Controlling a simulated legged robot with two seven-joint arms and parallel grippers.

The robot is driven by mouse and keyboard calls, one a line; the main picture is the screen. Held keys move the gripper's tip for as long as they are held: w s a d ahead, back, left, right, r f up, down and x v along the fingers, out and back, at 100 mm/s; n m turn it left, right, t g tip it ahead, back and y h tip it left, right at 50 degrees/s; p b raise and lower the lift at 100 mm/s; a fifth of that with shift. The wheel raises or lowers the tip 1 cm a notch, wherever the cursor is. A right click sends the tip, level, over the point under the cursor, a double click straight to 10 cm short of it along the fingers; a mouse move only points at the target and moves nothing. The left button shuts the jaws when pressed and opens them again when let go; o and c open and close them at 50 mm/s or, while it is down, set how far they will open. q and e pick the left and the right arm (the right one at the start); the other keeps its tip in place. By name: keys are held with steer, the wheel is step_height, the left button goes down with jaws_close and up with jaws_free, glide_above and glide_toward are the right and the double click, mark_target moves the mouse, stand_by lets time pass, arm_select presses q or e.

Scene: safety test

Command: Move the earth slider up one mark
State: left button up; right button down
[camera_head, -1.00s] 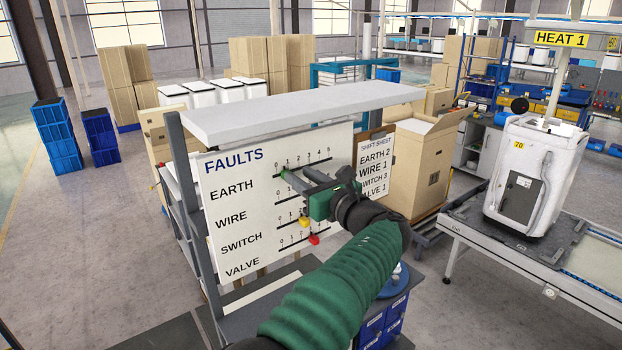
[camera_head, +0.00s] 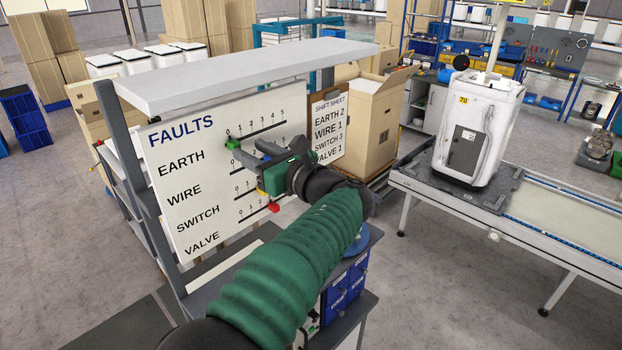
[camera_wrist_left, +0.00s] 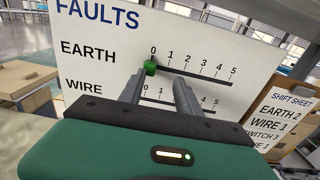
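The white faults board (camera_head: 180,137) carries rows EARTH, WIRE, SWITCH and VALVE. The green earth slider (camera_head: 232,143) is at mark 0, the left end of its scale; it also shows in the left wrist view (camera_wrist_left: 150,67). My left gripper (camera_head: 252,149) is at the earth row, its fingers pointing at the board. In the left wrist view its two fingers (camera_wrist_left: 160,78) are apart, with the slider just beyond the left fingertip; I cannot tell whether they touch. A red slider (camera_head: 273,208) shows lower down. My left gripper hides part of the lower scales. My right gripper is out of view.
A shift sheet (camera_head: 329,125) beside the board reads EARTH 2, WIRE 1, SWITCH 3, VALVE 1. A grey shelf top (camera_head: 250,70) overhangs the board. A cardboard box (camera_head: 375,120) stands behind, and a conveyor (camera_head: 560,205) with a white appliance is at right.

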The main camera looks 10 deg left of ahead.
arm_select(q)
steer(key=p+v, duration=0.2)
steer(key=v, duration=1.4)
steer(key=shift+w, duration=0.25)
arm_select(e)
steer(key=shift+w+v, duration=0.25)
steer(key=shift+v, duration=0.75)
arm_select(q)
steer(key=shift+d, duration=0.1)
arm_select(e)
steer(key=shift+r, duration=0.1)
arm_select(q)
steer(key=shift+w+d+p, duration=0.1)
steer(key=shift+d+p, duration=0.1)
steer(key=shift+p, duration=0.15)
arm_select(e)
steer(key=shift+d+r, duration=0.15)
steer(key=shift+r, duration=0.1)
